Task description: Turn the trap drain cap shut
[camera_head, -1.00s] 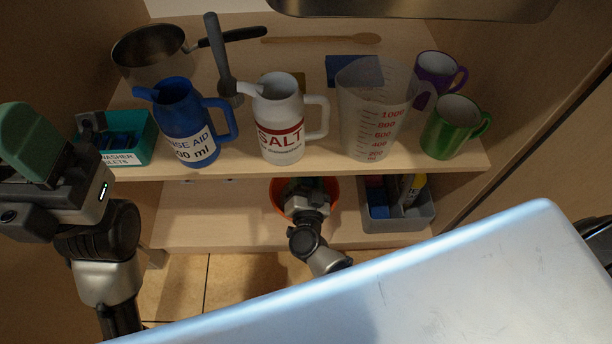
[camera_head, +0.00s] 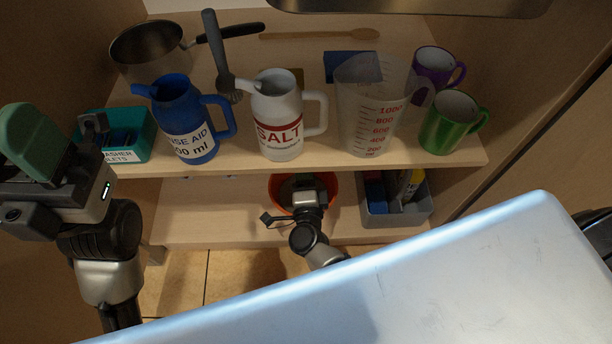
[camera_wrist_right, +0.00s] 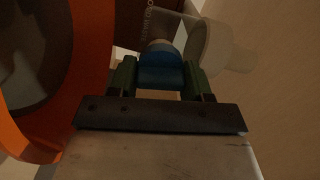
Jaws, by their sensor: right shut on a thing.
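A blue drain cap (camera_wrist_right: 160,68) shows in the right wrist view, at the end of a pale pipe fitting. My right gripper (camera_wrist_right: 160,72) has its two dark green fingers on either side of the cap and is shut on it. Whether the cap sits fully closed cannot be told. In the head view my right arm reaches into the lower space by the orange bucket, and its fingertips are hidden. My left gripper (camera_head: 35,140) is raised at the left edge, away from the cap; the gap between its fingers does not show clearly.
An orange bucket (camera_wrist_right: 92,70) is close on the left in the wrist view. A grey caddy (camera_head: 397,218) stands right of it in the head view. The shelf above holds a blue jug (camera_head: 183,115), salt jug (camera_head: 277,105), measuring jug (camera_head: 365,115) and mugs.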

